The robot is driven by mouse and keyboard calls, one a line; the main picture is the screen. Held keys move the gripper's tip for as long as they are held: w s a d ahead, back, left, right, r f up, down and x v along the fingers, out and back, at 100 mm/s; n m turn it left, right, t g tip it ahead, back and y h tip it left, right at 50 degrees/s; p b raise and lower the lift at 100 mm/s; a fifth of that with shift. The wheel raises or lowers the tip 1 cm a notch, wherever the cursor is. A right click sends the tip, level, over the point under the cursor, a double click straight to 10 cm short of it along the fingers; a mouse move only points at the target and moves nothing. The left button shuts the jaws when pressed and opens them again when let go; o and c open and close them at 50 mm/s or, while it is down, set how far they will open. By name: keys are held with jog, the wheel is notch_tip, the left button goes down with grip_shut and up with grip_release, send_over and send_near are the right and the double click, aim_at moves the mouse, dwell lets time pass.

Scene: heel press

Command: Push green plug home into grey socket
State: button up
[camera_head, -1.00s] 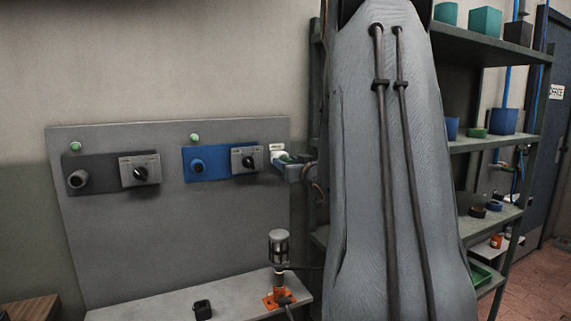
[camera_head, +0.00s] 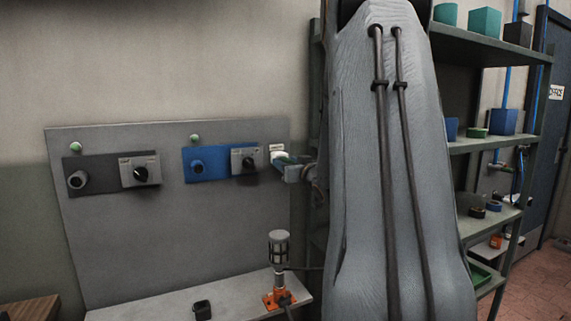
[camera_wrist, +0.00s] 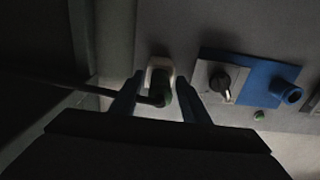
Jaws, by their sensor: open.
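The green plug (camera_wrist: 161,88) sits at the mouth of the pale grey socket (camera_wrist: 160,65) on the panel. I cannot tell how deep it is in. A dark cable runs from the plug to the left in the wrist view. My gripper (camera_wrist: 158,103) is open, with one blue finger on each side of the plug. In the head view, the socket (camera_head: 277,149) is at the panel's right edge and my gripper (camera_head: 290,171) is at it. My arm hides part of that area.
A blue block with a round port (camera_head: 198,166) and a switch box with a black knob (camera_head: 245,161) are left of the socket. A lamp on an orange base (camera_head: 279,268) stands on the ledge below. Green shelves (camera_head: 475,145) stand on the right.

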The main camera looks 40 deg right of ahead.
grip_shut()
jog(key=p+v, duration=0.1)
jog(key=v, duration=0.5)
jog(key=shift+p, duration=0.3)
dwell(1.1)
dwell(0.3)
